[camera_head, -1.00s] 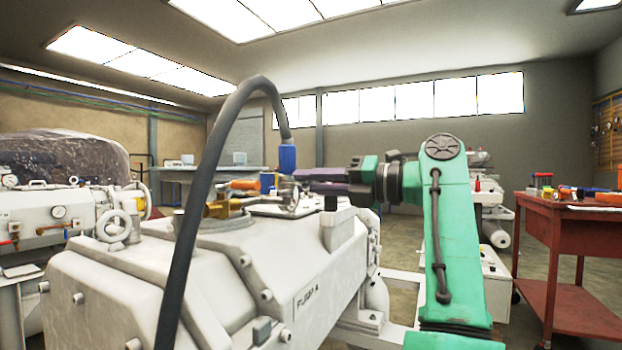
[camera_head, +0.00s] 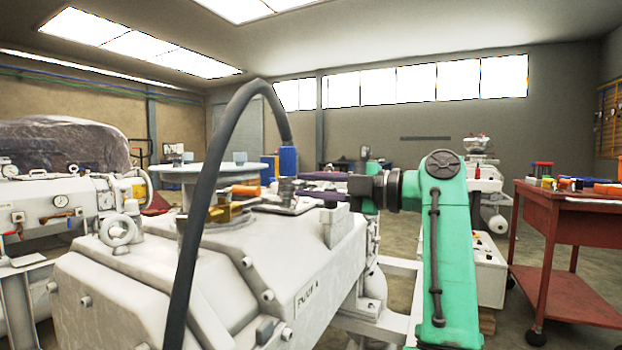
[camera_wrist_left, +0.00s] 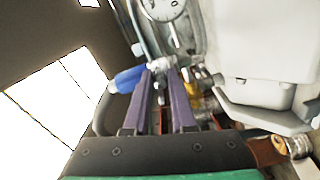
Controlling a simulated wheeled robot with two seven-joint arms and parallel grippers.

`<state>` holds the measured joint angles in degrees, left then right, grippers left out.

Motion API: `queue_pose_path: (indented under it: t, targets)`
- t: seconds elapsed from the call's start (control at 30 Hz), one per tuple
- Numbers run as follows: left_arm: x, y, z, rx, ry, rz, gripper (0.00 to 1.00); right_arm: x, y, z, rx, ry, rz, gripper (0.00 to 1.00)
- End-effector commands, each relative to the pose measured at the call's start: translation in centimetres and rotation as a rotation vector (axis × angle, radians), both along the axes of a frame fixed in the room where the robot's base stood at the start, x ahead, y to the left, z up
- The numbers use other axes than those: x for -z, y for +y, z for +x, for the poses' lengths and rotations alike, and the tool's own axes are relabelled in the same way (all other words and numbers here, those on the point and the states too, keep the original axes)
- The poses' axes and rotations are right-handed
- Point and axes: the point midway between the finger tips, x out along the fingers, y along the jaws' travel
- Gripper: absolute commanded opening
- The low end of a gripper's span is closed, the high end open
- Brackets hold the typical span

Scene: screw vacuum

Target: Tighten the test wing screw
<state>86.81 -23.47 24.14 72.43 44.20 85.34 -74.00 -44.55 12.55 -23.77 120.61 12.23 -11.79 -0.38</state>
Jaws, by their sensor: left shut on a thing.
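My left gripper (camera_head: 298,185) reaches in on the green arm, with two purple fingers level over the top of the white pump (camera_head: 200,285). Its tips close at a small grey metal piece (camera_head: 286,190), apparently the test wing screw, just under the blue hose connector (camera_head: 288,160). The wing shape is too small to make out. In the left wrist view the purple fingers (camera_wrist_left: 163,68) converge on a grey metal part, with the blue connector (camera_wrist_left: 130,78) to their left; the tips hide most of what they hold. My right gripper is not in view.
A thick dark hose (camera_head: 205,170) arches from the blue connector across the foreground. An orange-handled brass valve (camera_head: 235,202) sits left of the tips.

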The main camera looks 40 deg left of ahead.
Motion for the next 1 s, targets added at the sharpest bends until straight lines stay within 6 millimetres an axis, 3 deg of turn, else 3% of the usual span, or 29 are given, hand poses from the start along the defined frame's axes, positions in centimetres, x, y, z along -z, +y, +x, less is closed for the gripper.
queue_pose_path:
  t: [0.4, 1.0]
  targets:
    - [0.16, -0.04, 0.0, -0.001, 0.203, -0.067, 0.0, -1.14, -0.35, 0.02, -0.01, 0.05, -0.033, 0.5]
    - [0.3, -0.05, 0.04, 0.001, 0.233, -0.078, 0.0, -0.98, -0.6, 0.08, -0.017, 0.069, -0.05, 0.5]
